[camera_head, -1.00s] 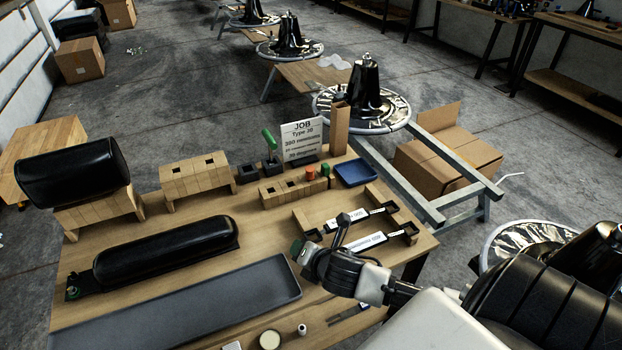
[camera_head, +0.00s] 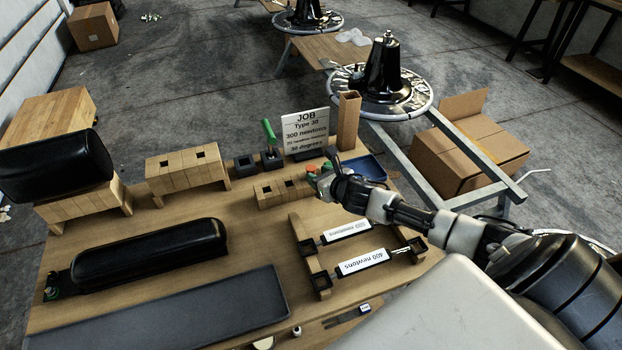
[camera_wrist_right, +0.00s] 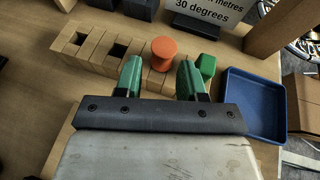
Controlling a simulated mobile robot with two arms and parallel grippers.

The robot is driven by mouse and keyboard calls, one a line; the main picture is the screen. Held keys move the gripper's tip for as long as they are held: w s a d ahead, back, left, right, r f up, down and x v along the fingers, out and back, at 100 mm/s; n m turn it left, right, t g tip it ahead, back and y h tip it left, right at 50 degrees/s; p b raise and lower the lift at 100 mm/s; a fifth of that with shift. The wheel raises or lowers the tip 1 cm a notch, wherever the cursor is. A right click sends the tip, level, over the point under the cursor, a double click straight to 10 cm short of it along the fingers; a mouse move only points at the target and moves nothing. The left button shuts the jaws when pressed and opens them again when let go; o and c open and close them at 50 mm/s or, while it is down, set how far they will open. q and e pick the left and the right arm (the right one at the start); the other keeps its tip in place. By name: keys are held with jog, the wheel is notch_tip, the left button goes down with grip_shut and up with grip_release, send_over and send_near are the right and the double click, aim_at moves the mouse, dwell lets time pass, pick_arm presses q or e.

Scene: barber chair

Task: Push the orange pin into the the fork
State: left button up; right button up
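The orange pin (camera_wrist_right: 163,50) stands upright in a wooden block (camera_wrist_right: 97,52) in the right wrist view. It also shows as a small orange spot in the head view (camera_head: 311,168). My right gripper (camera_wrist_right: 159,76) is open, its two green fingers spread at the near side of the block. The orange pin stands between and slightly beyond the fingertips, apart from them. In the head view my right gripper (camera_head: 318,178) partly covers the block's right end. I cannot clearly identify the fork. My left gripper is not in view.
A green pin (camera_wrist_right: 207,65) stands just right of the right finger. A blue tray (camera_wrist_right: 252,103) lies to the right. A job sign (camera_head: 305,131) and a tall wooden box (camera_head: 348,120) stand behind. A black pad (camera_head: 150,255) and a long grey tray (camera_head: 170,315) lie left.

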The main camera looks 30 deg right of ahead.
aim_at(314, 171)
jog(key=x, duration=0.2)
jog(key=shift+w+d+r, duration=0.15)
jog(key=shift+w, duration=0.3)
jog(key=shift+x, duration=1)
jog(key=shift+w, duration=0.15)
jog(key=shift+c, duration=0.2)
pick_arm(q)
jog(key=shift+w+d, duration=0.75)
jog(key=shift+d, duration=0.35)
pick_arm(e)
jog(key=c, duration=0.7)
